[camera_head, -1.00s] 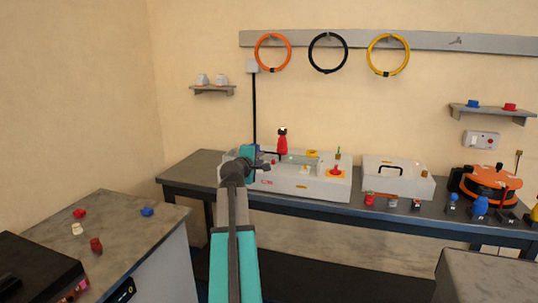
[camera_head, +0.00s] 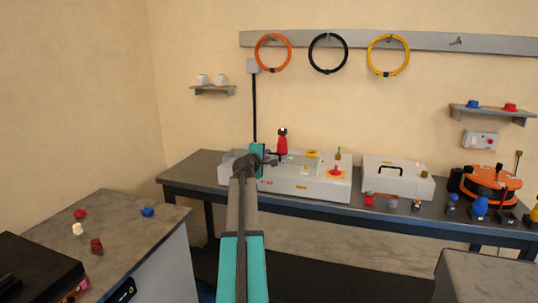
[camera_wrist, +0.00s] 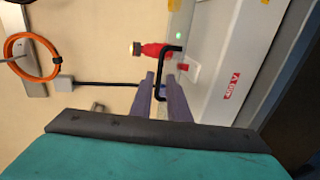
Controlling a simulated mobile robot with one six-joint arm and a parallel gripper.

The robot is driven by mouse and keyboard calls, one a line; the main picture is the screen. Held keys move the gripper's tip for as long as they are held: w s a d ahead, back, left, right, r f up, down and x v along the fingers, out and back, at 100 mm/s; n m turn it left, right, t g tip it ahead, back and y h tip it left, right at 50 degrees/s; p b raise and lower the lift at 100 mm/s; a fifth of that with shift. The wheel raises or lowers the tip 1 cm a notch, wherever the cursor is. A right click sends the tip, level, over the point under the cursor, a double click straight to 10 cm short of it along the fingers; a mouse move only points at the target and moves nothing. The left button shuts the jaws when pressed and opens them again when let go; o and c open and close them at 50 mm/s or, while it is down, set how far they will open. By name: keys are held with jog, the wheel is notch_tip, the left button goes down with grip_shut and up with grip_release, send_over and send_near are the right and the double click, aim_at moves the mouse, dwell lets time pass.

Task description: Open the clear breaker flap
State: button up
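The grey-white machine (camera_head: 310,186) stands on the back bench, with a "400 V" label (camera_wrist: 232,86) in the wrist view. My gripper (camera_head: 268,157) is at its left end in the head view. In the wrist view my gripper (camera_wrist: 160,80) has its two fingers apart. A bent black handle (camera_wrist: 163,65) reaches down between them; I cannot tell whether they touch it. A small red switch part (camera_wrist: 183,67) on a pale plate is beside the handle. A clear flap cannot be made out clearly. My arm hides part of the machine's left end in the head view.
A red bottle-like piece (camera_head: 282,144) with a dark top stands close to my gripper. A black cable (camera_head: 254,110) runs down the wall behind it. A grey case (camera_head: 398,180) stands to the machine's right. A side table (camera_head: 130,215) is at left.

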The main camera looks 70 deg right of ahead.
jog(key=shift+w+d+f, duration=0.1)
jog(key=shift+d+f, duration=0.05)
jog(key=shift+d, duration=0.7)
jog(key=shift+d+f, duration=0.2)
jog(key=shift+d, duration=0.65)
jog(key=shift+w+d+f, duration=0.1)
jog(key=shift+d+f, duration=0.05)
jog(key=shift+d, duration=0.7)
jog(key=shift+c, duration=0.4)
grip_shut()
